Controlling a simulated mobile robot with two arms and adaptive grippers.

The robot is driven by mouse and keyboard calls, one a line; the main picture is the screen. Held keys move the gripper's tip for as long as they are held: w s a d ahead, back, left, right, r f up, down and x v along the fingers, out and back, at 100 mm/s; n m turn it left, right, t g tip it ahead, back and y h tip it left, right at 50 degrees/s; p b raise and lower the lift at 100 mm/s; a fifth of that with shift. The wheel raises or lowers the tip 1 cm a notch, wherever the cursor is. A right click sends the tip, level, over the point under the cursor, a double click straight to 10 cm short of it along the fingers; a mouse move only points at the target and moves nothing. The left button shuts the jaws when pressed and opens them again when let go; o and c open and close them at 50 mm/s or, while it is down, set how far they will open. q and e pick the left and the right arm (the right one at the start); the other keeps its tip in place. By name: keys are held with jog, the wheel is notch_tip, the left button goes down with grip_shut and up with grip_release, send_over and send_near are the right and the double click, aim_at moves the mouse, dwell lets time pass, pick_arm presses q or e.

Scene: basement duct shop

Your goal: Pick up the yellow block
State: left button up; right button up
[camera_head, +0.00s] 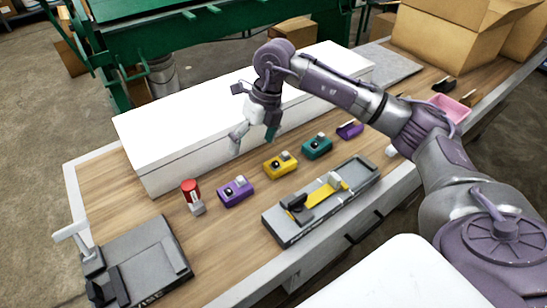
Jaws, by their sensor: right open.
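The yellow block (280,166) sits on the wooden bench top, with a dark round detail and a pale piece on its upper face. It is in a row between a purple block (236,192) and a teal block (317,147). My right gripper (253,143) is open and empty, pointing down. It appears just up and left of the yellow block in the picture, in front of the long white box. It looks apart from the block; its exact height is hard to tell. My left gripper is not in view.
The long white box (190,133) runs behind the row. A grey fixture with a yellow part (325,200) lies in front. A red-topped item (191,194) stands left, a dark vise (140,262) front left. Another purple block (350,130) and a pink bin (450,107) are right.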

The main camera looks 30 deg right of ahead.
jog(key=d+r+m+h, duration=0.1)
jog(key=d+r+h, duration=0.15)
jog(key=d, duration=0.55)
jog(key=p, duration=0.1)
send_over(280, 162)
jog(key=shift+g+h, duration=0.3)
jog(key=shift+h, duration=0.05)
notch_tip(280, 162, down, 8)
jog(key=shift+a, duration=0.1)
jog(key=shift+f+p, duration=0.75)
jog(key=shift+f, duration=2.25)
jog(key=c, duration=1.2)
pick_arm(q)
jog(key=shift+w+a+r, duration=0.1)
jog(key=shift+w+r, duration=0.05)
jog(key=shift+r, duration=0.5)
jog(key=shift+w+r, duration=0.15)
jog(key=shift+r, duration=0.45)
pick_arm(e)
jog(key=shift+c, duration=0.3)
jog(key=shift+r, duration=0.2)
